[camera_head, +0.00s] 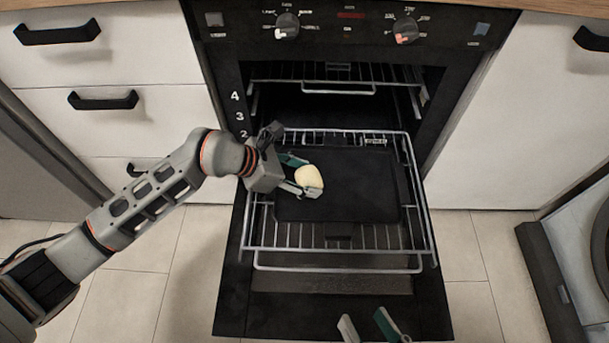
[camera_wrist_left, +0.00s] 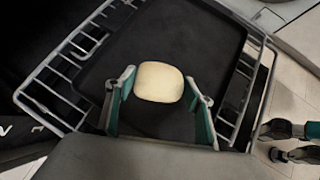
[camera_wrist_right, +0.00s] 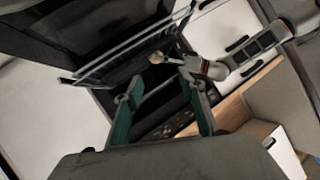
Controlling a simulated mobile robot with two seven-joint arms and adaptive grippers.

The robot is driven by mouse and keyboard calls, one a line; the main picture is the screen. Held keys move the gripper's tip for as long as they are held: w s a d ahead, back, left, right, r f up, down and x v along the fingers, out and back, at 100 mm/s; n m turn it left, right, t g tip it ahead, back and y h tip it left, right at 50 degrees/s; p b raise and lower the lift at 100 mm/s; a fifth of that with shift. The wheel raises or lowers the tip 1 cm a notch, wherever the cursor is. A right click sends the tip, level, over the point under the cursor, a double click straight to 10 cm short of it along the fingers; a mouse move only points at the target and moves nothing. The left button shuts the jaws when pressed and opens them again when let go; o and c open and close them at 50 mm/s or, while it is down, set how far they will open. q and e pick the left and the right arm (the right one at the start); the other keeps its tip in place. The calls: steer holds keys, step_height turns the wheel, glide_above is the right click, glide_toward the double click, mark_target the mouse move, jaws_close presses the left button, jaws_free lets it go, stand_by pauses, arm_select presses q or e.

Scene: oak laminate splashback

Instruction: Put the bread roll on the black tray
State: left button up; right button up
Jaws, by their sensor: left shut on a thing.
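The pale bread roll (camera_head: 309,177) is between the fingers of my left gripper (camera_head: 306,176), which is shut on it. The roll also shows in the left wrist view (camera_wrist_left: 160,82), with a green finger on either side. It is over the left part of the black tray (camera_head: 345,205); I cannot tell whether it touches the tray. The tray lies flat on the pulled-out oven rack and shows in the left wrist view (camera_wrist_left: 200,35). My right gripper (camera_head: 364,322) is at the bottom of the head view, apart from the tray. Its fingers are spread and empty in the right wrist view (camera_wrist_right: 163,92).
The wire rack (camera_head: 340,262) sticks out of the oven above the lowered oven door (camera_head: 285,312). A second rack (camera_head: 335,75) is inside, higher up. White drawers (camera_head: 110,70) stand at the left and a white cabinet (camera_head: 520,110) at the right. The tray's right side is clear.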

arm_select(q)
steer(key=shift+f, duration=0.1)
steer(key=o, duration=0.8)
steer(key=shift+o, duration=1.4)
